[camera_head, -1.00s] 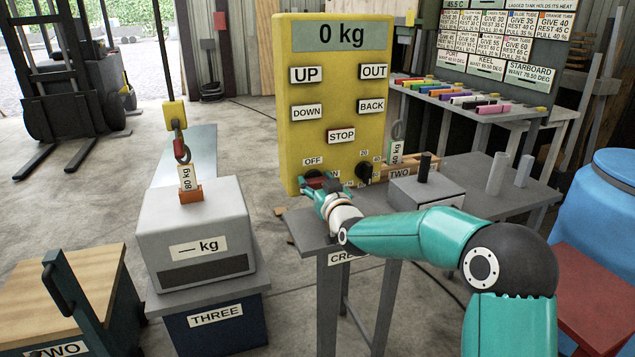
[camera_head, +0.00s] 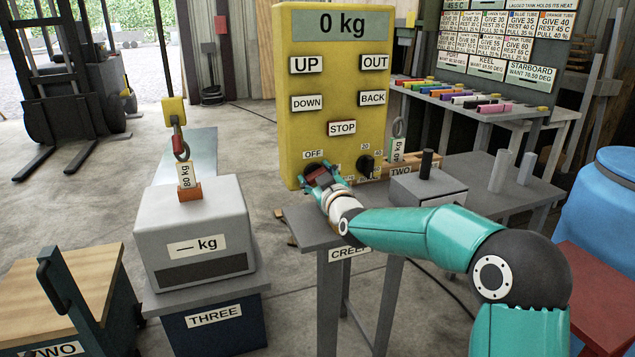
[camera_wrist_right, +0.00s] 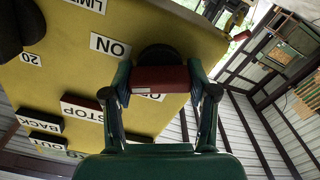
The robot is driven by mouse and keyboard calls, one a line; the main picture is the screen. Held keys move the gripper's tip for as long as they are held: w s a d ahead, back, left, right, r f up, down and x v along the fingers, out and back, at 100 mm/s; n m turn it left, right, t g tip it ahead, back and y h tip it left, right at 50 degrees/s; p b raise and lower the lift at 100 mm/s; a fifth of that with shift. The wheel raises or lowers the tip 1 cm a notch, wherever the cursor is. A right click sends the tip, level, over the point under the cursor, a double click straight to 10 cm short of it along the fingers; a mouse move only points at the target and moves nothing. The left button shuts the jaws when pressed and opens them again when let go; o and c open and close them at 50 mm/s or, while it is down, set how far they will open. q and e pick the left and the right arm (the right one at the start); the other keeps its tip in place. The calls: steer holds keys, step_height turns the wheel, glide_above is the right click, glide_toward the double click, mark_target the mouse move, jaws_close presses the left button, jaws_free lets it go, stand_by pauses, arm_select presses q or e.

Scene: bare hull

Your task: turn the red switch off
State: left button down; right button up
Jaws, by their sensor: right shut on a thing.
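The red switch (camera_head: 323,171) is on the lower left of the yellow panel (camera_head: 341,102), below the OFF label (camera_head: 313,154). My right gripper (camera_head: 318,180) is at it, its fingers on either side. In the right wrist view the red bar of the switch (camera_wrist_right: 160,79) lies between the two fingertips of the right gripper (camera_wrist_right: 160,88), which are shut on it. There the ON label (camera_wrist_right: 110,45) is clear, and another label is partly hidden behind the bar. I cannot tell which label the switch points to. My left gripper is not in view.
A black dial (camera_head: 368,166) sits just right of the switch. The grey bench (camera_head: 470,185) below holds a grey box (camera_head: 428,188) with a black post. A grey weight (camera_head: 195,228) stands on the left under a hook (camera_head: 181,150).

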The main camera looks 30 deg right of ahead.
steer(key=n, duration=0.3)
steer(key=shift+a+f+b, duration=0.1)
steer(key=shift+b, duration=0.2)
steer(key=n, duration=0.2)
steer(key=shift+n, duration=0.4)
steer(key=n, duration=0.4)
steer(key=shift+a+f, duration=0.1)
steer(key=shift+f+n, duration=0.15)
steer(key=shift+n, duration=1.45)
steer(key=shift+a+f, duration=0.1)
steer(key=o, duration=1.2)
steer(key=shift+w, duration=0.1)
steer(key=shift+c, duration=0.2)
steer(key=shift+r, duration=0.2)
